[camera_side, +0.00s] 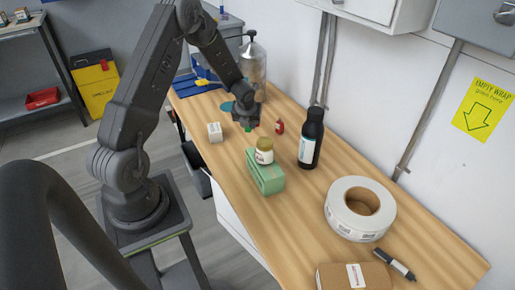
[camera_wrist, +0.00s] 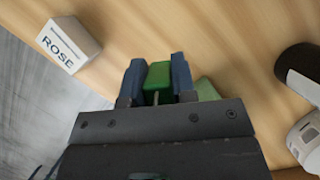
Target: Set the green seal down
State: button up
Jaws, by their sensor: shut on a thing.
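My gripper (camera_side: 247,123) is over the wooden bench, in front of the clear pump bottle as seen in the side view. Its two blue-grey fingers (camera_wrist: 157,75) are shut on the green seal (camera_wrist: 158,82), a small bright green block, in the wrist view. In the side view only a small green bit of the seal (camera_side: 248,129) shows below the fingers. I cannot tell whether the seal touches the bench top. The paler green block (camera_side: 266,180) stands nearby with a small jar (camera_side: 264,151) on it; part of the block shows beside the right finger in the wrist view (camera_wrist: 207,90).
A white box marked ROSE (camera_wrist: 68,45) sits left of the gripper. A dark bottle (camera_side: 311,140) and a small red item (camera_side: 280,127) stand to the right. The pump bottle (camera_side: 253,66) is behind. A tape roll (camera_side: 343,222), marker (camera_side: 395,264) and cardboard box (camera_side: 340,277) lie nearer.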

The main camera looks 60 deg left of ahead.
jog(key=shift+m, duration=0.6)
jog(key=w+f, duration=0.1)
jog(key=w+d+f, duration=0.1)
jog(key=w+f, duration=0.1)
jog(key=f, duration=0.1)
jog(key=shift+w+d, duration=0.25)
jog(key=shift+d, duration=0.15)
jog(key=shift+f, duration=2.15)
jog(key=shift+f, duration=0.15)
jog(key=o, duration=0.9)
